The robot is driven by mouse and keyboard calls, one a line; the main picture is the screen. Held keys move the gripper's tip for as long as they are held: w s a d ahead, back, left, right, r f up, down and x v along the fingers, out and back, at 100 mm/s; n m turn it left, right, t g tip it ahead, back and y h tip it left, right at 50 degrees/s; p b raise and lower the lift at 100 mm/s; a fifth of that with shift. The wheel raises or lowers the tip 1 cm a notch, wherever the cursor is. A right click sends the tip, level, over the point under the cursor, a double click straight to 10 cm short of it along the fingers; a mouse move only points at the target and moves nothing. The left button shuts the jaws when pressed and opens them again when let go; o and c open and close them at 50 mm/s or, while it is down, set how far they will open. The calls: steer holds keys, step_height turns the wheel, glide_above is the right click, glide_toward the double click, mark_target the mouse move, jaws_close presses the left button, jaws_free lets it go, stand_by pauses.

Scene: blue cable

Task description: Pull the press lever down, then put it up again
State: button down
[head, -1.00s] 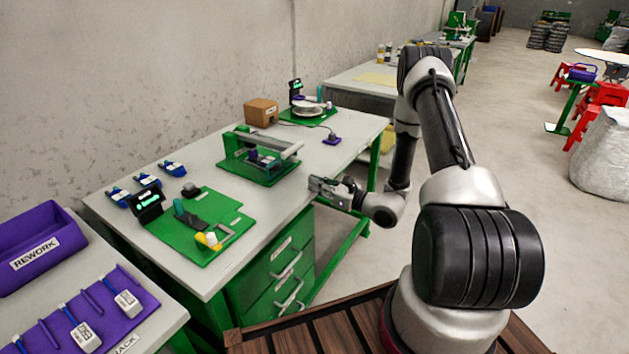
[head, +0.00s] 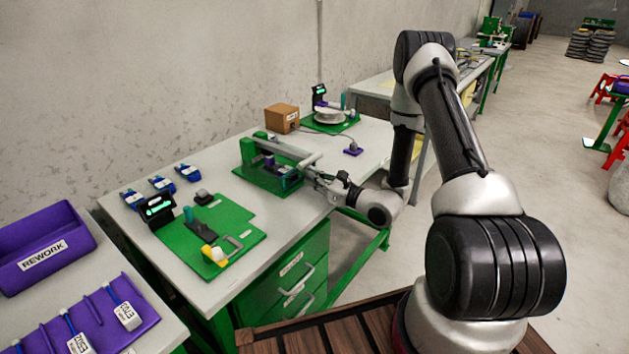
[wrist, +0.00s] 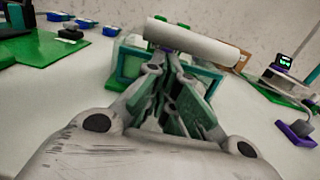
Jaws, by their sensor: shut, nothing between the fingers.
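The press stands on a green base plate (head: 247,180) near the middle of the table. Its lever (head: 283,148) runs roughly level from the green post, with a thick grey handle (head: 310,161) across its front end. The handle shows in the wrist view (wrist: 195,42) as a pale cylinder just beyond and above my fingertips. My gripper (head: 311,174) is shut and empty, low in front of the press and close under the handle. In the wrist view, my gripper (wrist: 170,65) hides part of the press. I cannot tell whether the fingers touch the handle.
A green board (head: 228,222) with small parts lies left of the press, with blue clips (head: 160,184) behind it. A cardboard box (head: 282,118), a round device (head: 330,116) and a purple button box (head: 353,148) stand at the right. The table's front edge is below my gripper.

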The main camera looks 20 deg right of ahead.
steer(key=shift+r+g, duration=0.3)
steer(key=shift+r, duration=0.5)
steer(key=r+g+h, duration=0.1)
steer(key=r, duration=0.3)
steer(key=w+r+g+h, duration=0.1)
steer(key=r, duration=0.3)
steer(key=a+r+g+h, duration=0.1)
steer(key=r, duration=0.3)
steer(key=shift+w+g, duration=0.2)
steer(key=shift+g, duration=0.1)
steer(key=w+a+r, duration=0.5)
steer(key=w+r, duration=0.2)
steer(key=r, duration=0.1)
steer(key=w+a+r, duration=0.5)
steer(key=w+r, duration=0.1)
steer(key=r, duration=0.2)
steer(key=w+a+r+g, duration=0.1)
steer(key=w+a, duration=0.6)
steer(key=w, duration=0.3)
steer(key=shift+w+r+h, duration=0.15)
steer(key=shift+r+h, duration=0.05)
steer(key=shift+h, duration=0.1)
